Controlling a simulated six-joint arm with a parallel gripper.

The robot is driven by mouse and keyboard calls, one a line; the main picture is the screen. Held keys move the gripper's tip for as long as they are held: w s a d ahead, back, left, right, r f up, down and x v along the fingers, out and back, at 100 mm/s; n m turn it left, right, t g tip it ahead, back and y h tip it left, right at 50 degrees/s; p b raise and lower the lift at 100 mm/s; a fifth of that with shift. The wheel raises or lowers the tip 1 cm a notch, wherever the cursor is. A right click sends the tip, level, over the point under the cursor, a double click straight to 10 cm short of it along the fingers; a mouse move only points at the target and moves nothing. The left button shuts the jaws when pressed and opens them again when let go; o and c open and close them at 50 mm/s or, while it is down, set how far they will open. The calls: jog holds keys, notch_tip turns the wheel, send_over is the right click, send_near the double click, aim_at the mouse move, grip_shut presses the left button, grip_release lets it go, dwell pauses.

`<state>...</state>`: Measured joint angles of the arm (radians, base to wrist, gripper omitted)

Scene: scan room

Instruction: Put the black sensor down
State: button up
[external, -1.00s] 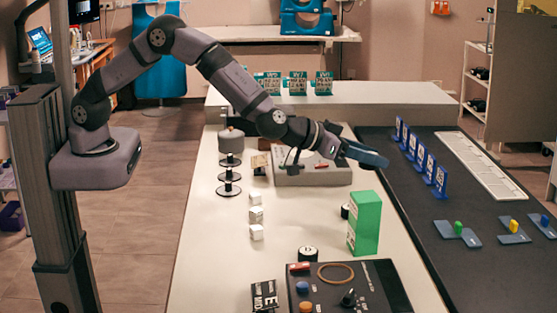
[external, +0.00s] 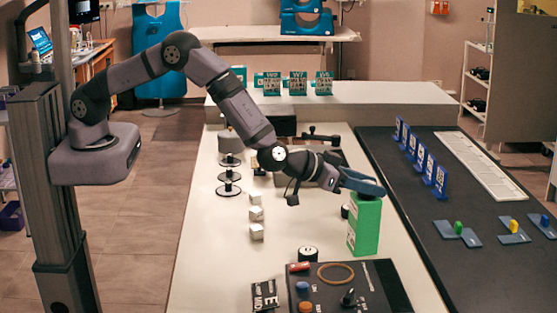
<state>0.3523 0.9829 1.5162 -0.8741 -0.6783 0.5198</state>
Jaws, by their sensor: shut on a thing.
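My gripper (external: 364,184) is at the end of the arm, reaching right and down, just above the top of the upright green box (external: 365,228). It is shut on the black sensor, which is mostly hidden by the blue-grey fingers. Only a little dark shape shows below them, against the top of the box. I cannot tell whether it touches the box.
Small black round pieces stand beside the green box (external: 345,211) and in front of it (external: 308,254). White cubes (external: 256,214) and a black spool stand (external: 229,177) are to the left. A control panel (external: 375,275) is in front; the dark belt (external: 430,245) lies right.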

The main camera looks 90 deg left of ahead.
jog(key=shift+f, duration=0.2)
jog(key=o, duration=1.1)
jog(key=shift+r, duration=0.1)
jog(key=shift+r, duration=0.1)
jog(key=b+v, duration=0.3)
jog(key=v, duration=0.9)
jog(key=shift+r, duration=0.1)
